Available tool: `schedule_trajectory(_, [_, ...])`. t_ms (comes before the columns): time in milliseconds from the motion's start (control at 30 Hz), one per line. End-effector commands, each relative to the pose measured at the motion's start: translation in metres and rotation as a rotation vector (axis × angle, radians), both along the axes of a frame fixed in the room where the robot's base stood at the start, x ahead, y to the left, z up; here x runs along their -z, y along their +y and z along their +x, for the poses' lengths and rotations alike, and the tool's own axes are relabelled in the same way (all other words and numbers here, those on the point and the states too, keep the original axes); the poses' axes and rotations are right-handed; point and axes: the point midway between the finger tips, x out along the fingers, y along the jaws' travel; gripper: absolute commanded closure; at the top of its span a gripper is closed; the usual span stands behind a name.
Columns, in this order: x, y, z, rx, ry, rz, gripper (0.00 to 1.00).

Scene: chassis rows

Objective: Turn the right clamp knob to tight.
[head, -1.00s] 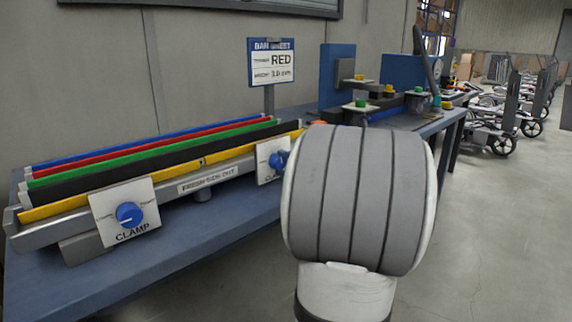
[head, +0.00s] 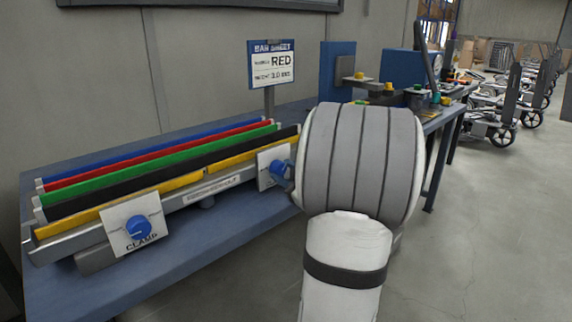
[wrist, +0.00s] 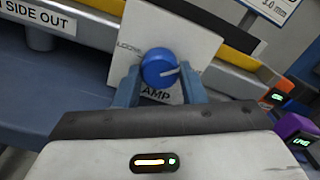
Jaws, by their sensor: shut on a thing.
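The right clamp knob (wrist: 160,68) is a round blue knob on a white plate (wrist: 185,35), with a light pointer line aimed right and slightly up. "LOOSE" shows left of it; the marking to its right is hard to read. My gripper (wrist: 161,84) has its two blue-grey fingers on either side of the knob, shut on it. In the head view the right knob (head: 280,172) shows at the left edge of my arm, which hides most of the gripper. The left clamp knob (head: 138,227) is blue on a similar white plate, apart from my gripper.
Blue, red, green, black and yellow bars (head: 150,168) lie in the rack on the blue bench (head: 190,258). In the wrist view, small devices with lit displays (wrist: 296,140) sit at the right.

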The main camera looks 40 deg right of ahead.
Motion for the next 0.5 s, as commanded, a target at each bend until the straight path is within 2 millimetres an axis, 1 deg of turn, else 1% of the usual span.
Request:
schedule_trajectory(33, [-0.0036, 0.0000, -0.0001, 0.000, 0.007, 0.049, 0.86])
schedule_trajectory(500, [-0.0030, 0.0004, 0.0000, 0.000, 0.039, 0.458, 0.86])
